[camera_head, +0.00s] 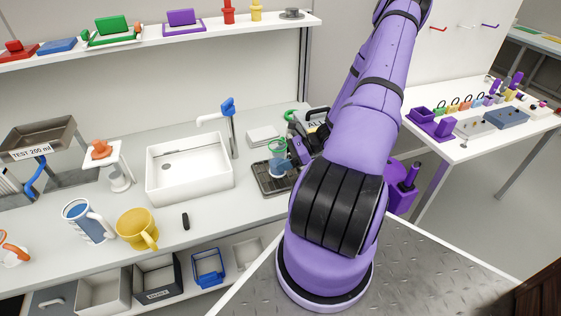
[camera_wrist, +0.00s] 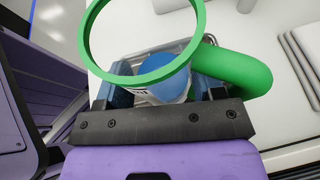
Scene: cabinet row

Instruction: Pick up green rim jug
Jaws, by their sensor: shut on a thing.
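The green rim jug (camera_head: 278,168) is at the dark drying tray (camera_head: 262,183), right of the sink, partly hidden by my gripper. In the wrist view the jug (camera_wrist: 243,72) shows its round green rim and thick green handle, with blue visible inside the rim. My gripper (camera_head: 293,152) is at the jug's right side. In the wrist view my gripper (camera_wrist: 160,88) has one finger on each side of the jug, shut on it below the rim. I cannot tell whether the jug's base touches the tray.
A white sink (camera_head: 190,168) with a blue-handled tap (camera_head: 229,108) stands left of the tray. Another green ring-shaped item (camera_head: 290,114) is behind the jug. A shelf (camera_head: 160,42) runs above.

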